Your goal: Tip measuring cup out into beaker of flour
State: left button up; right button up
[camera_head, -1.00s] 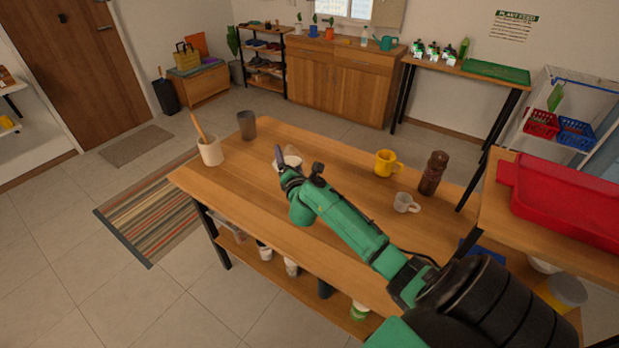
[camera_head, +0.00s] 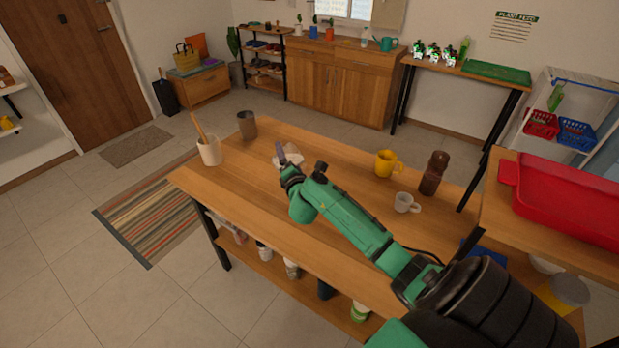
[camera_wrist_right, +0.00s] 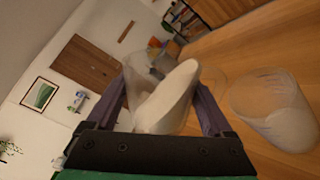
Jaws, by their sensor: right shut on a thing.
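My right gripper (camera_head: 284,163) is over the far left part of the wooden table (camera_head: 345,160). In the right wrist view its two purple fingers (camera_wrist_right: 160,106) are shut on a whitish measuring cup (camera_wrist_right: 167,98), which looks tilted. A paler, see-through shape overlaps behind the cup. A translucent beaker (camera_wrist_right: 276,108) stands on the table to the right in that view, apart from the fingers. Whether it holds flour is too blurred to tell. In the head view, a pale shape (camera_head: 291,154) shows beyond the gripper, partly hidden by it. My left gripper is out of view.
A white crock (camera_head: 210,152) with a wooden utensil and a grey tumbler (camera_head: 247,125) stand at the table's left end. A yellow mug (camera_head: 385,163), a pale cup (camera_head: 405,203) and a brown bottle (camera_head: 433,173) stand at the right. The table between these groups is mostly clear.

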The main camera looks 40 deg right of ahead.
jog(key=shift+d+f+m+b, duration=0.1)
jog(key=shift+f+m+b, duration=0.3)
jog(key=shift+m+b, duration=0.6)
dwell(0.6)
jog(key=shift+d+r+m+b, duration=0.1)
jog(key=shift+r+m+b, duration=0.25)
jog(key=shift+m+b, duration=0.35)
dwell(1.1)
jog(key=shift+s+d+r+m+p, duration=0.35)
jog(key=shift+d+m+p, duration=0.25)
jog(key=shift+m+p, duration=0.2)
dwell(1.0)
jog(key=shift+d+f+m, duration=0.2)
jog(key=shift+f+m, duration=0.35)
jog(key=shift+m, duration=0.25)
dwell(0.8)
jog(key=shift+s+d+r+m+p, duration=0.2)
jog(key=shift+m+p, duration=0.1)
jog(key=shift+m, duration=0.2)
dwell(0.4)
